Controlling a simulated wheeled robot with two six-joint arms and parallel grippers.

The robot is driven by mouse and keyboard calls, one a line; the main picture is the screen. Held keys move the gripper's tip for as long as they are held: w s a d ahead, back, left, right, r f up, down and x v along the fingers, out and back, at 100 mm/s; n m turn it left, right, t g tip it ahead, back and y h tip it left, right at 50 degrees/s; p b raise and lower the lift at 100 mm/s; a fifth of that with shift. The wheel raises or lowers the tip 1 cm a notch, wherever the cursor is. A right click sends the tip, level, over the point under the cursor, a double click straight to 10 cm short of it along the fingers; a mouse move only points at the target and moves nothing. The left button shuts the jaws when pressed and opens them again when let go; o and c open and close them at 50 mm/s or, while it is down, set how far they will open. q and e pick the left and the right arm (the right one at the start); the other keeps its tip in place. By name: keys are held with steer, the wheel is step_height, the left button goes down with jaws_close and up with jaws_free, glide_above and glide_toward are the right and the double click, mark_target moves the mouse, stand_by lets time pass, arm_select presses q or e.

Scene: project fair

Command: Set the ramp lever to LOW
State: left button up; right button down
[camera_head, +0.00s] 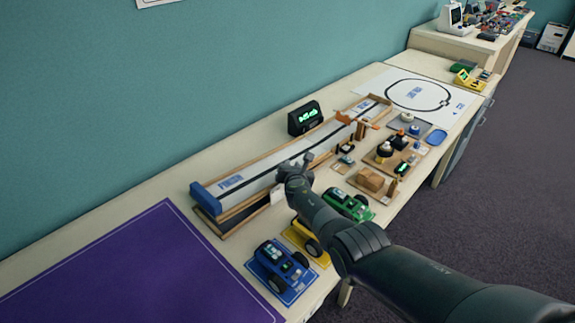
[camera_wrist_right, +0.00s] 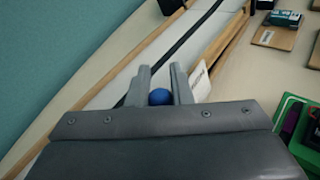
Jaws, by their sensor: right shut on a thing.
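The ramp track (camera_head: 250,187) is a long wooden-sided lane with a dark centre line, running diagonally along the table; it also shows in the right wrist view (camera_wrist_right: 170,50). My right gripper (camera_head: 296,165) is over the near side of the ramp. In the right wrist view its fingers (camera_wrist_right: 160,85) are closed on a round blue knob (camera_wrist_right: 160,97), which looks like the lever's. A white label plate (camera_wrist_right: 199,82) stands beside the fingers, its text unreadable. The lever's shaft and its setting are hidden by the gripper. My left gripper is not in view.
A blue car (camera_head: 278,268), a yellow car partly behind my arm, and a green car (camera_head: 347,204) sit in front of the ramp. A black display (camera_head: 304,118) stands behind it. Small wooden boards with parts lie at right. A purple mat (camera_head: 140,275) covers the left table.

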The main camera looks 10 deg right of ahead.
steer(key=shift+w, duration=0.1)
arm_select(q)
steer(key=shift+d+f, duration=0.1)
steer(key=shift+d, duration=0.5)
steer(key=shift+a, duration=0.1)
arm_select(e)
steer(key=shift+d, duration=0.1)
steer(key=c, duration=1.3)
jaws_free()
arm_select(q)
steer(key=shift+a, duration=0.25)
